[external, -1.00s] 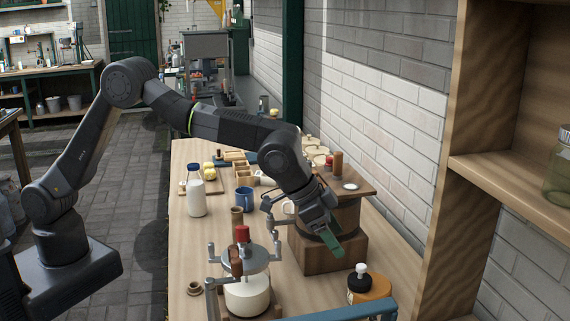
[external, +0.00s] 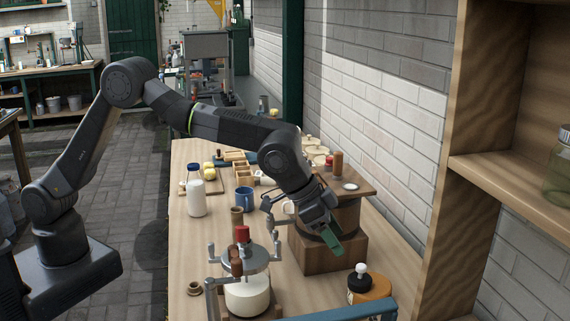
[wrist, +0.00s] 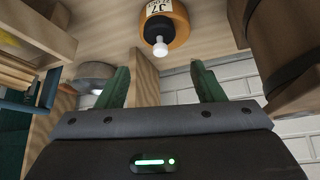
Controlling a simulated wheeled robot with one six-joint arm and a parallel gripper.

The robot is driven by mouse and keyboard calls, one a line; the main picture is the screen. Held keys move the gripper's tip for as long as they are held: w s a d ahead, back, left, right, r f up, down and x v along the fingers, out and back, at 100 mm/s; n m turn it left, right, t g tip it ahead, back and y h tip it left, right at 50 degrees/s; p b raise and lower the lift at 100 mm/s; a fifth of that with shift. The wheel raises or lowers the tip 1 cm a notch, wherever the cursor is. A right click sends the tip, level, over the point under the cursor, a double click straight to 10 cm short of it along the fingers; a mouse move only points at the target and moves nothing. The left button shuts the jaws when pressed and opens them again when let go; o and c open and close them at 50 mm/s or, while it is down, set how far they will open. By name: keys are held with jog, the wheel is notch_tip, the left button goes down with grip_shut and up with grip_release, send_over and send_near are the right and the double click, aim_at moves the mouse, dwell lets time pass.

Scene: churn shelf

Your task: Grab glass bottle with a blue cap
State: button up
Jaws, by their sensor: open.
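The glass bottle with a blue cap (external: 196,193) stands upright on the wooden bench, left of a blue mug, and looks filled with something white. My gripper (external: 333,240) is well to the right of it, in front of the wooden churn body. The green fingers are apart with nothing between them, as the wrist view (wrist: 163,86) also shows. The bottle is not in the wrist view.
A blue mug (external: 244,200) and a small brown cup (external: 237,218) stand near the bottle. The wooden churn (external: 325,251) stands beside my gripper. An orange jar (external: 374,288) is front right, and a shelf rises at right.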

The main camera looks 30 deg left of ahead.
notch_tip(320, 180, up, 16)
jog(key=f, duration=0.1)
jog(key=w+a+r+n+t+y, duration=0.1)
jog(key=w+a+r+n, duration=0.1)
jog(key=w+a, duration=0.65)
jog(key=w+a+r+n+y, duration=0.15)
jog(key=w+a, duration=0.35)
jog(key=a, duration=0.7)
jog(key=n+y+b, duration=0.2)
jog(key=n+y, duration=0.1)
jog(key=n, duration=0.5)
send_over(193, 165)
jog(key=s, duration=0.1)
jog(key=f, duration=1.4)
jog(key=shift+s+a+f, duration=0.2)
jog(key=shift+f, duration=0.15)
jog(key=shift+t, duration=0.3)
jog(key=shift+s+x, duration=0.2)
jog(key=shift+x, duration=1.4)
jog(key=shift+s+x, duration=0.2)
jog(key=shift+x, duration=1.4)
jog(key=shift+f, duration=0.15)
jog(key=shift+c, duration=0.4)
